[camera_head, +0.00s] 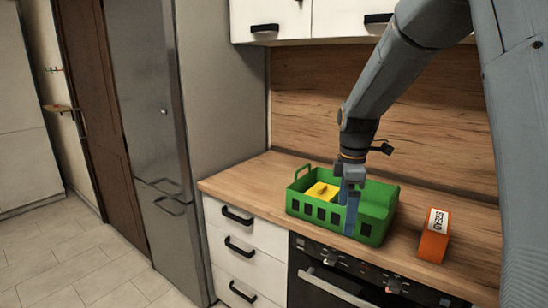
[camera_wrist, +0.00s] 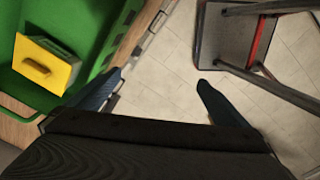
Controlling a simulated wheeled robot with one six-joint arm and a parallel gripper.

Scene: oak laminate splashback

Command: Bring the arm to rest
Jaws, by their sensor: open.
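My gripper (camera_head: 349,208) points down at the front side of a green basket (camera_head: 376,228) on the counter. Its two blue fingers are spread apart with nothing seen between them. In the wrist view, one finger of my gripper (camera_wrist: 155,88) is by the basket's edge (camera_wrist: 113,55) and the other is over the floor. I cannot tell whether a finger touches the basket. A yellow block-like thing with a raised handle (camera_wrist: 47,64) lies in the basket; it also shows in the head view (camera_head: 322,190).
An orange box (camera_head: 433,243) with a white label stands on the wooden counter (camera_head: 262,178), right of the basket. White upper cupboards (camera_head: 338,17) hang above. An oven (camera_head: 325,268) is below the counter. A chair (camera_wrist: 236,42) stands on the tiled floor.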

